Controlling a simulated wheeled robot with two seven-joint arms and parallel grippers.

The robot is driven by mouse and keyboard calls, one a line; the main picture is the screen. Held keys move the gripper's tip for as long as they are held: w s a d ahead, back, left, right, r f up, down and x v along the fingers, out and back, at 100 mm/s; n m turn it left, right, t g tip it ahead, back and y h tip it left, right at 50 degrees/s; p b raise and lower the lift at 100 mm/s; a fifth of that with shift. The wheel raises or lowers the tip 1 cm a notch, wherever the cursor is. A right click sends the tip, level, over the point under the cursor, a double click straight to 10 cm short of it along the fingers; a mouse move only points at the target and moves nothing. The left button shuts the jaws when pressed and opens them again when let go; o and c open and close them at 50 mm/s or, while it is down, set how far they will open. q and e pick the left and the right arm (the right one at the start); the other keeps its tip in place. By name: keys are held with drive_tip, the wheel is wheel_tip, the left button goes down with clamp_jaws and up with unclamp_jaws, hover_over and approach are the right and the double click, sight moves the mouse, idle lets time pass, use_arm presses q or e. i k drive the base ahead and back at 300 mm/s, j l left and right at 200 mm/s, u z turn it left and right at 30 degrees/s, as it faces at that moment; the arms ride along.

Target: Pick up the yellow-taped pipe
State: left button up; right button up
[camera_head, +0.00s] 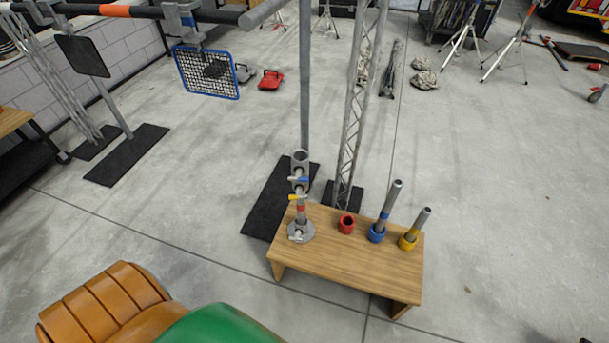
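A short grey pipe (421,222) leans to the right in a yellow cup (408,242) at the right end of a small wooden table (345,262). Any yellow tape on it is too small to tell from the cup's rim. A longer grey pipe with a blue band (391,203) leans in a blue cup (376,234) just left of it. A red cup (346,224) stands further left and looks empty. A metal post (300,215) with red, yellow and blue parts stands upright at the table's left end. Neither of my grippers is in view.
A tall pole (305,90) and a lattice truss (358,100) rise close behind the table. A black mat (264,212) lies at its left. Orange ribbed padding (105,305) and a green rounded shape (220,325) fill the bottom left. The floor right of the table is clear.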

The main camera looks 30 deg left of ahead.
sight(425, 213)
drive_tip(key=i+l+u, duration=0.1)
drive_tip(key=i+u, duration=0.35)
drive_tip(key=i+l+u, duration=0.2)
drive_tip(key=u, duration=0.25)
drive_tip(key=i, duration=0.05)
